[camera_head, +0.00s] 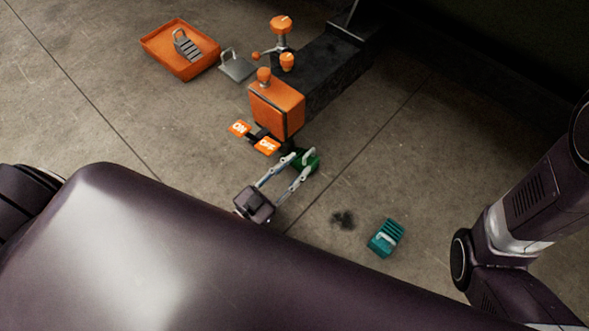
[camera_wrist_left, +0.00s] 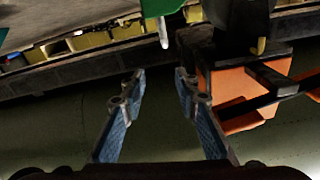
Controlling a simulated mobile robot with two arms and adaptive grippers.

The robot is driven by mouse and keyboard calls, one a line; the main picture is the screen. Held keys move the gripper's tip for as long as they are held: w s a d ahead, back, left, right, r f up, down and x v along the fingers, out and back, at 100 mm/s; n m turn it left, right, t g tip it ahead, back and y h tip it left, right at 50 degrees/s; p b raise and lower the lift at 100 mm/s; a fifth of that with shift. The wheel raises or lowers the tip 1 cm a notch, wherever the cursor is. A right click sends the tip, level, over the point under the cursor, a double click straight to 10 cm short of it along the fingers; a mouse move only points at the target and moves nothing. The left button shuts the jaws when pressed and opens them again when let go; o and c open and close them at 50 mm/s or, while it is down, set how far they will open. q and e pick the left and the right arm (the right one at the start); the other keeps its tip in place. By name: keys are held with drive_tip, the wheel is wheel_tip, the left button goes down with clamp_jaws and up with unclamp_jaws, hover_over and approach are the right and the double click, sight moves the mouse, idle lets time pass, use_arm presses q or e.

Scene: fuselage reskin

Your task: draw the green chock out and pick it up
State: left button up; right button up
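The green chock (camera_head: 303,162), with a pale handle, is on the floor just below the orange box (camera_head: 277,108) in the head view. My left gripper (camera_head: 297,166) reaches up to it with its fingers apart, and the tips overlap the chock in this view. In the left wrist view, the open fingers (camera_wrist_left: 160,75) have nothing between them. A green part with a pale pin (camera_wrist_left: 163,32) shows beyond them at the top edge. I cannot tell whether the fingers touch the chock. My right gripper is out of view.
A teal chock (camera_head: 386,238) lies on open floor to the lower right. An orange tray (camera_head: 165,50) holds a grey chock. A grey plate with a handle (camera_head: 237,66) lies beside the tray.

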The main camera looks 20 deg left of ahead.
sight(307, 154)
use_arm(q)
drive_tip(key=f, duration=0.1)
drive_tip(key=a+f, duration=0.1)
drive_tip(key=f, duration=0.1)
drive_tip(key=shift+s+a+g+y, duration=0.3)
drive_tip(key=shift+s+a, duration=0.05)
drive_tip(key=shift+s, duration=0.05)
drive_tip(key=shift+w, duration=0.1)
drive_tip(key=b+x, duration=0.4)
drive_tip(key=x, duration=0.2)
drive_tip(key=shift+w+d+f, duration=0.1)
drive_tip(key=shift+w+f, duration=0.05)
drive_tip(key=shift+w, duration=0.1)
drive_tip(key=shift+w+d, duration=0.2)
drive_tip(key=shift+w, duration=0.35)
drive_tip(key=shift+c, duration=0.4)
clamp_jaws()
